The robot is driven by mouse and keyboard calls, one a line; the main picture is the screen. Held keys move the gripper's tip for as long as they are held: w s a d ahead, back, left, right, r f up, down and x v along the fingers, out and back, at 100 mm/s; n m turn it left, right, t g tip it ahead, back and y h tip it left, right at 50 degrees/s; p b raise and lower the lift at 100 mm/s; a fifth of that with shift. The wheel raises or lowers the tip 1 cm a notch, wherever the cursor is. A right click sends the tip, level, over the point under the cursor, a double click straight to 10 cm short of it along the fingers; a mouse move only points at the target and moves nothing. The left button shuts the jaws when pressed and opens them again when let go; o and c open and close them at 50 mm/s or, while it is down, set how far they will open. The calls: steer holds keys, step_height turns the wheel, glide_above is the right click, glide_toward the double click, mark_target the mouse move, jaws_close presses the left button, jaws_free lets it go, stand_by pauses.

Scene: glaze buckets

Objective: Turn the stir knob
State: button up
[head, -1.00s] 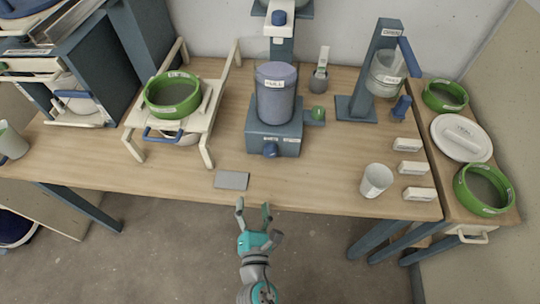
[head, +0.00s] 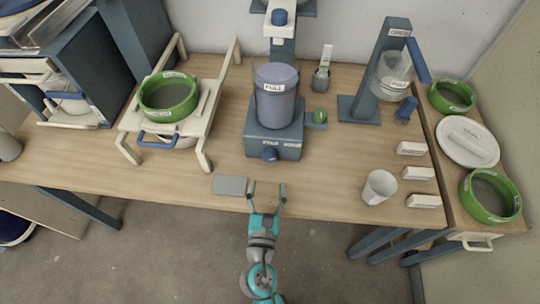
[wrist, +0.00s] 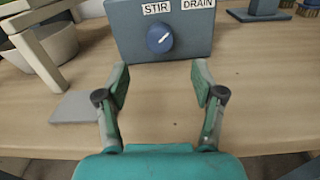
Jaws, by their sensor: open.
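The stir knob (head: 269,154) is a round blue knob on the front of a blue-grey base (head: 290,150), low on the machine. In the wrist view the knob (wrist: 160,39) has a white pointer line tilted up to the right, under a STIR label (wrist: 156,8). My gripper (head: 267,187) is open and empty at the front edge of the table, in front of the knob and apart from it. In the wrist view my gripper's fingers (wrist: 160,85) stand spread, with the knob ahead between them. A grey-blue bucket (head: 276,98) labelled FULL stands on the base.
A grey plate (head: 230,185) lies left of my gripper. A white cup (head: 379,187) and several white labelled blocks (head: 412,149) are to the right. A white stand (head: 206,130) with a green sieve (head: 168,95) is at left. Bare tabletop lies between gripper and knob.

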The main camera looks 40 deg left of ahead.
mark_target(270, 159)
steer(key=x, duration=0.9)
steer(key=shift+w+a+r, duration=0.1)
steer(key=shift+w+a, duration=0.05)
steer(key=c, duration=1.1)
